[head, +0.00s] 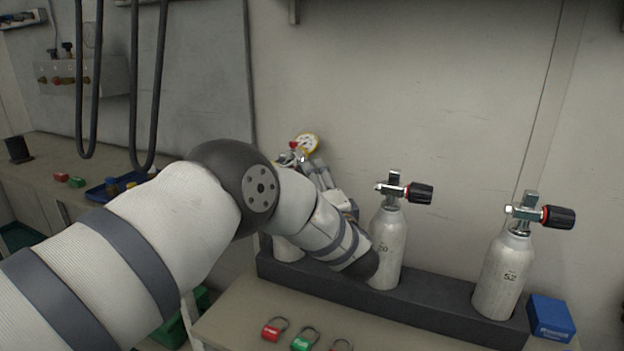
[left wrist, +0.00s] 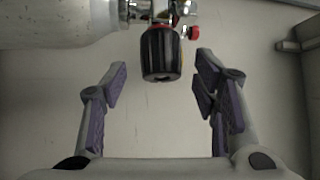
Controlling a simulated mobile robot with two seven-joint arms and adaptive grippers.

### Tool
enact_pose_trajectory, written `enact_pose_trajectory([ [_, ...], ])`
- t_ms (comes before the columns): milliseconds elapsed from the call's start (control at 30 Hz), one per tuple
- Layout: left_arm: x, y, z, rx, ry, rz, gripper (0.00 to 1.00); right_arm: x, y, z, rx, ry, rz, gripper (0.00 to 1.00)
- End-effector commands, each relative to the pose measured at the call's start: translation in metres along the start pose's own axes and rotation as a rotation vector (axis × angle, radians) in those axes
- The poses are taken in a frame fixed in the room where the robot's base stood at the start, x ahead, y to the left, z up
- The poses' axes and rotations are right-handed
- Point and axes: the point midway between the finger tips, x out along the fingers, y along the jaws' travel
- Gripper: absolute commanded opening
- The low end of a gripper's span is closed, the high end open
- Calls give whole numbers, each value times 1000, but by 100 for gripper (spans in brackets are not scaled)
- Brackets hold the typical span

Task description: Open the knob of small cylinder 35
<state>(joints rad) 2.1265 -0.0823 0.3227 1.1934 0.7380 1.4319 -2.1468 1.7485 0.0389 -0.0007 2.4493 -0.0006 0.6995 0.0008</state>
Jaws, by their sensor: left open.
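A small grey cylinder (head: 286,250) stands at the left end of the dark rack, mostly hidden behind my left arm; its number cannot be read. A yellow-rimmed gauge (head: 308,142) shows above it. In the left wrist view a cylinder (left wrist: 50,22) lies across the upper left, with its valve and black knob (left wrist: 160,54) with a red ring. My left gripper (left wrist: 160,78) is open, its fingers on either side of the knob's end and apart from it. In the head view the left gripper (head: 318,172) is partly hidden by my arm. My right gripper is not in view.
Cylinder 20 (head: 388,248) stands close to the right of my left wrist, and cylinder 52 (head: 502,275) farther right in the rack (head: 430,303). A blue box (head: 550,318) is at the rack's right end. Red and green padlocks (head: 301,344) lie in front.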

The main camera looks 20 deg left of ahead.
Motion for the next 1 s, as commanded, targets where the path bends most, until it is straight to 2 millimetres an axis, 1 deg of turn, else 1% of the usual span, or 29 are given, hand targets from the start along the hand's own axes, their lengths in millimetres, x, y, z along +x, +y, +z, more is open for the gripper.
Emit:
enact_pose_trajectory([
  [33, 8, 4, 1, 1, -1, 2, 54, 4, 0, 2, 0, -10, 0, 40],
  [100, 18, 4, 0, 1, -1, 2, 54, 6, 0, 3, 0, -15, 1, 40],
  [200, 25, 2, 0, 0, 0, 1, 54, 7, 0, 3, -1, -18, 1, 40],
  [467, 27, 0, 0, 0, 2, 0, 54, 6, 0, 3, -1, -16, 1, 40],
  [500, 27, 0, 0, 0, 2, 0, 45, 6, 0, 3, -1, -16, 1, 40],
  [567, 27, 0, 0, 0, 2, 0, 32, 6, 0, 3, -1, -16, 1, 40],
  [600, 27, 0, 0, 0, 2, 0, 23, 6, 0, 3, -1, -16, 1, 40],
  [667, 27, 0, 0, -1, 2, 0, 9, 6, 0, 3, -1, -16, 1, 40],
  [700, 27, 0, 0, -1, 2, 0, 5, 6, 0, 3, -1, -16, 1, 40],
  [867, 27, 1, 0, -3, 2, -2, 5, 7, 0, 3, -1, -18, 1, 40],
  [1000, 26, 4, -1, -23, 1, -20, 5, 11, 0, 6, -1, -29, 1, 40],
])
